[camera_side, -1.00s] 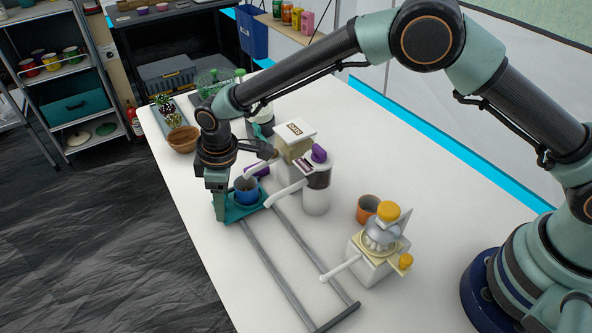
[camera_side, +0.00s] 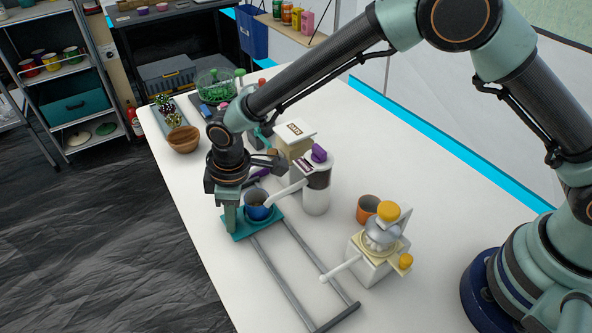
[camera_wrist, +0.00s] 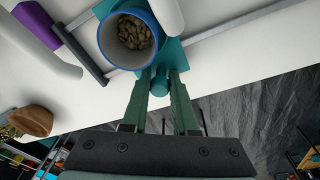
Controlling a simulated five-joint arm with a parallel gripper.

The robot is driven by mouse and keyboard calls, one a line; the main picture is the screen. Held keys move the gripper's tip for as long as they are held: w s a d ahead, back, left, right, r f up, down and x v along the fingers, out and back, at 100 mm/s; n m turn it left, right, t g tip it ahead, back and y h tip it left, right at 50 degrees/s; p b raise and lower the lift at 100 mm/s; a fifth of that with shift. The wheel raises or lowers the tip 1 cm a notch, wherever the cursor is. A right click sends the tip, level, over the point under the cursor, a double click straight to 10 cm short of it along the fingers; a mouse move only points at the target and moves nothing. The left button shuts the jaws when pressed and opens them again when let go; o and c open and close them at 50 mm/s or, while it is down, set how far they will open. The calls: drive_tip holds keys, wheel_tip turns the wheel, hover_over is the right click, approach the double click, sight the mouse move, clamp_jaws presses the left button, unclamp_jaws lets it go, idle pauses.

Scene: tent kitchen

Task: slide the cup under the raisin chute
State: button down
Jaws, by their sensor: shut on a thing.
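A blue cup (camera_side: 257,207) stands upright on a teal carriage (camera_side: 240,232) on two grey rails. The wrist view shows brownish bits inside the cup (camera_wrist: 106,46). My gripper (camera_side: 232,222) is at the carriage's left side. Its fingers (camera_wrist: 160,84) are shut on the carriage's teal knob (camera_wrist: 157,77), not on the cup. A dispenser with a purple lid and dark contents (camera_side: 318,178) stands right of the rails. The tip of its white chute (camera_side: 286,193) reaches the cup's right rim. The dispenser's label is too small to read.
A boxy dispenser (camera_side: 296,135) stands farther back along the rails, with a purple piece (camera_side: 260,174) near it. A white machine with yellow caps (camera_side: 378,252) has its chute farther forward. An orange cup (camera_side: 368,207) stands behind it. The near rails (camera_side: 285,280) are clear.

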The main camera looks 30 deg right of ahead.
sight(240, 238)
drive_tip(key=shift+s, duration=1.95)
drive_tip(key=c, duration=0.7)
unclamp_jaws()
drive_tip(key=shift+r, duration=3.5)
